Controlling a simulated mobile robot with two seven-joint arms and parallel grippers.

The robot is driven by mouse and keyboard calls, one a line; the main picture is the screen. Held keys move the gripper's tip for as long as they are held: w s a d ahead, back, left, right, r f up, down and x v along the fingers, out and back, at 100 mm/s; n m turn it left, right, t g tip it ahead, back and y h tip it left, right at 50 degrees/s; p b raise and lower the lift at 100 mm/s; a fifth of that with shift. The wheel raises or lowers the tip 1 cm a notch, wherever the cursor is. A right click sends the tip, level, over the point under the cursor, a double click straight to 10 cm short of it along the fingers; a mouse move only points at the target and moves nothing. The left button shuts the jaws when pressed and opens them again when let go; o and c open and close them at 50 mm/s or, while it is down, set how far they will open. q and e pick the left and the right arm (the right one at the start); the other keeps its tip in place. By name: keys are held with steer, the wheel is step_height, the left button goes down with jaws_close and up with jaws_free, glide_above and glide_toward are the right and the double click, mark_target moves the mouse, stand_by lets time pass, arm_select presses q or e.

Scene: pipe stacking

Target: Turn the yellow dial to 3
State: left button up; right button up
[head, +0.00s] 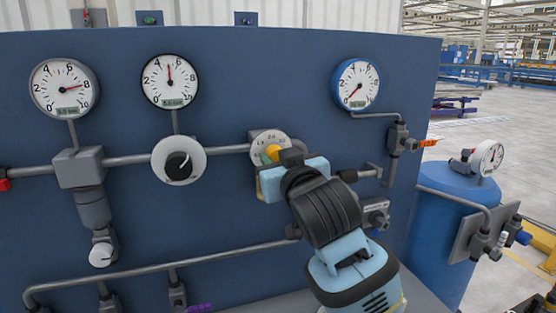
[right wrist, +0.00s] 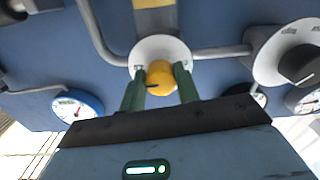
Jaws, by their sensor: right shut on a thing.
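The yellow dial (head: 272,152) sits on a pale round scale plate (head: 262,140) on the blue panel, mostly hidden behind my right gripper in the head view. In the right wrist view the yellow dial (right wrist: 161,77) shows between the two green fingers of my right gripper (right wrist: 158,84). The fingers are shut on the dial from both sides. A dark pointer mark shows on the dial's left side in that view. Numbers on the scale plate are too small or covered to read the setting. My left gripper is not in view.
Pressure gauges (head: 64,88), (head: 169,81) and a blue-rimmed gauge (head: 355,84) hang on the blue panel (head: 250,70). A black knob (head: 179,166) is left of the dial. Grey pipes (head: 130,159) run across the panel. A blue tank (head: 450,220) stands at right.

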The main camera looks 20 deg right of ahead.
steer(key=shift+d+n, duration=0.1)
steer(key=shift+n, duration=3.5)
steer(key=o, duration=1)
steer(key=shift+c, duration=0.2)
steer(key=s, duration=0.7)
steer(key=shift+s+d, duration=0.15)
steer(key=shift+s, duration=0.25)
